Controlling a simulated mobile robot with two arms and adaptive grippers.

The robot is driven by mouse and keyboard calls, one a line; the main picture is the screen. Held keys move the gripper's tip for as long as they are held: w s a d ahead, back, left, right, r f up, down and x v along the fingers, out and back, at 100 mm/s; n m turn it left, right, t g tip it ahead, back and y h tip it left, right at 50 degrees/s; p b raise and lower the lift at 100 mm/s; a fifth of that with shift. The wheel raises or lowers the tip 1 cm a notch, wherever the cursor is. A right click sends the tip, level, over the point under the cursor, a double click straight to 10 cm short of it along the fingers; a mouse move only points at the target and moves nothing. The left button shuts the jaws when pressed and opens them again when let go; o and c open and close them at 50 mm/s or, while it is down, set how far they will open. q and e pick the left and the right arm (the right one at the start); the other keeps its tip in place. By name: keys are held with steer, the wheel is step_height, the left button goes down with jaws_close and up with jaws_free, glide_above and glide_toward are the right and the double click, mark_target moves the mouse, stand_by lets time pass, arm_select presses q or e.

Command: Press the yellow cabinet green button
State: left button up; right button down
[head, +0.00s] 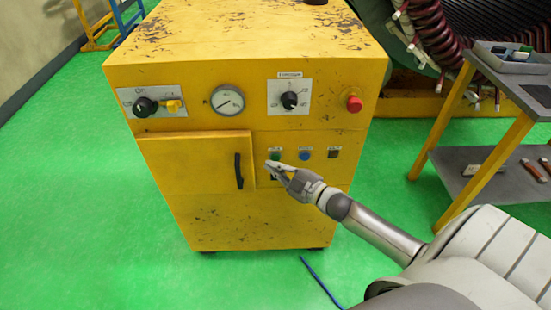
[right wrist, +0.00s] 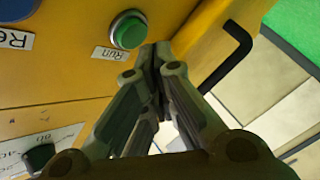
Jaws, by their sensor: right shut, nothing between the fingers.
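The yellow cabinet (head: 215,225) stands in the middle of the head view. Its green button (head: 274,154) sits on the front, just right of the door's upper edge. In the right wrist view the green button (right wrist: 128,31) is round with a metal rim, beside a "Run" label. My right gripper (head: 269,167) is shut and empty, with its tips just below the button in the head view. In the wrist view its fingertips (right wrist: 155,52) lie close beside the button; I cannot tell whether they touch it. My left gripper is out of view.
A blue button (head: 304,155) and a dark switch (head: 333,152) sit right of the green one. The cabinet door (head: 195,165) has a black handle (head: 238,171) close to my gripper. A red button (head: 354,104) is above. A shelved table (head: 480,172) stands at right.

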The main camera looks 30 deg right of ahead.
stand_by(0.5)
steer(key=shift+w+d, duration=0.2)
steer(key=shift+w, duration=0.15)
steer(key=shift+w+d, duration=0.25)
steer(key=shift+w, duration=0.1)
stand_by(0.7)
steer(key=shift+s+a, duration=0.1)
steer(key=shift+s+a+p, duration=0.35)
steer(key=shift+s+p, duration=0.05)
steer(key=shift+s, duration=0.2)
steer(key=s+a, duration=0.1)
steer(key=s+p, duration=0.1)
steer(key=s, duration=0.1)
steer(key=s+a+p, duration=0.1)
steer(key=shift+s+a, duration=0.15)
steer(key=shift+a, duration=0.15)
